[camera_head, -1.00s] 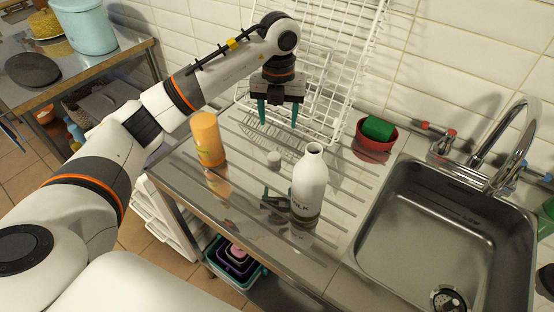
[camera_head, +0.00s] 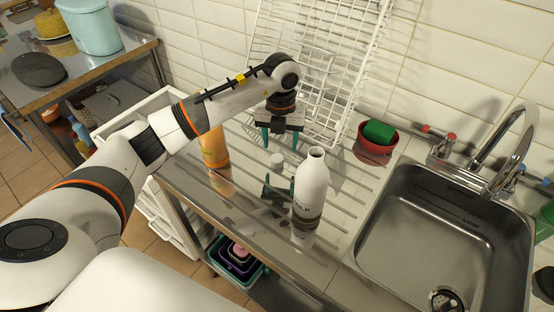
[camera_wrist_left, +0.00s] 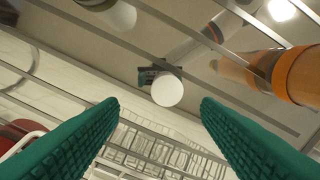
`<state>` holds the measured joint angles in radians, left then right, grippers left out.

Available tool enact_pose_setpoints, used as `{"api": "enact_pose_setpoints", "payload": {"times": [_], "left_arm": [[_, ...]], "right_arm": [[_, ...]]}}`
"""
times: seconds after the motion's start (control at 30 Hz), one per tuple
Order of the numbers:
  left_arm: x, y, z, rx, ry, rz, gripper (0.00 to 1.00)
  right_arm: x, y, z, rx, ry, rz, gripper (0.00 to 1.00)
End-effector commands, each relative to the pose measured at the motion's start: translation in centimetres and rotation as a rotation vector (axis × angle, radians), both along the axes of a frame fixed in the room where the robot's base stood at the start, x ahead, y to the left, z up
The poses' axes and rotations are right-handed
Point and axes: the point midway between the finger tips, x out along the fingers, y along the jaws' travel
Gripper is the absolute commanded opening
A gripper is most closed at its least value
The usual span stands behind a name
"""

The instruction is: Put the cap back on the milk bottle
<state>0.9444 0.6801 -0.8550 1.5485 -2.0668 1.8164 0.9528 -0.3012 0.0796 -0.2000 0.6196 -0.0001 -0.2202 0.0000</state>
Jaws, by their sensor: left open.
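The white milk bottle (camera_head: 311,185) stands upright and uncapped on the ribbed steel drainboard (camera_head: 335,240). The small white cap (camera_head: 276,160) lies on the drainboard, behind and left of the bottle. My left gripper (camera_head: 280,145) is open and empty, pointing down above the cap. In the left wrist view the cap (camera_wrist_left: 167,91) shows as a white disc in the gap between the green fingers (camera_wrist_left: 160,108), apart from both. A white round shape at that view's top edge may be the bottle. My right gripper is not in view.
An orange bottle (camera_head: 214,148) stands left of the cap, partly behind my left arm. A white wire rack (camera_head: 320,75) stands behind the gripper. A red bowl (camera_head: 373,150) with a green sponge (camera_head: 379,132) is to the right, beside the sink (camera_head: 440,235).

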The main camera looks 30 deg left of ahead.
Motion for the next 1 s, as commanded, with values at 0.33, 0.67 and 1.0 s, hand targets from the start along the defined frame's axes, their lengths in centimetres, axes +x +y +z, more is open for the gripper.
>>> {"api": "enact_pose_setpoints", "payload": {"times": [0.33,0.67,1.0], "left_arm": [[-0.7,0.7,-2.9,0.0,0.006,0.001,0.58],[-0.5,0.6,-5.2,0.0,0.0,-0.001,0.58],[-0.5,0.6,-5.2,0.0,0.0,-0.001,0.38]], "right_arm": [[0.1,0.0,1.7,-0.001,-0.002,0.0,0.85],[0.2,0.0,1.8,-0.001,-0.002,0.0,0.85],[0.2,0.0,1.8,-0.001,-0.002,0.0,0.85]]}}
